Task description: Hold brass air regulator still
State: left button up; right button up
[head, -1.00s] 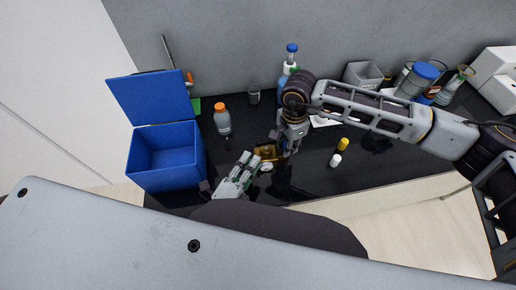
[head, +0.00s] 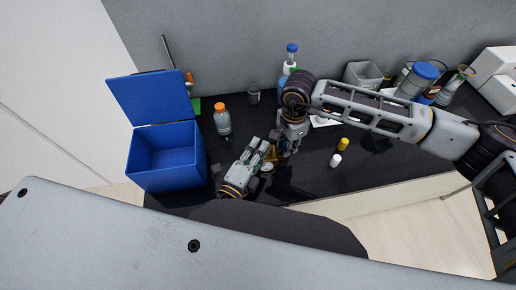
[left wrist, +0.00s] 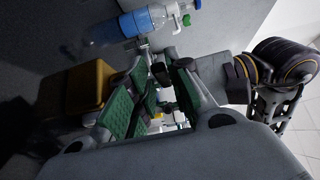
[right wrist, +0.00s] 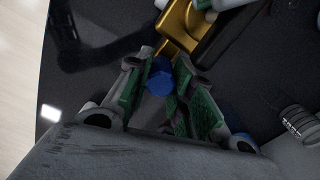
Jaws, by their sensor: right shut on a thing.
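The brass air regulator (head: 271,154) is on the dark bench, partly hidden by both grippers in the head view. In the right wrist view its brass body (right wrist: 182,28) is beyond my fingertips, and a blue knob-like part (right wrist: 160,76) is between the fingers. My right gripper (right wrist: 158,72) is shut on that blue part. In the left wrist view a brass block (left wrist: 76,90) is left of my left fingers. My left gripper (left wrist: 158,95) has a gap between its green pads and looks open. It is close to the regulator and right gripper (head: 290,142).
A blue open-lidded bin (head: 165,157) stands at the left. An orange-capped bottle (head: 223,121) and a blue-capped bottle (head: 290,65) stand behind the grippers. Yellow (head: 343,144) and white (head: 335,160) small items are to the right. Glassware (head: 415,80) crowds the back right.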

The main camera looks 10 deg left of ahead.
pick_arm(q)
grip_shut()
dwell(0.7)
jog(key=shift+o, duration=0.9)
grip_release()
jog(key=c, duration=0.6)
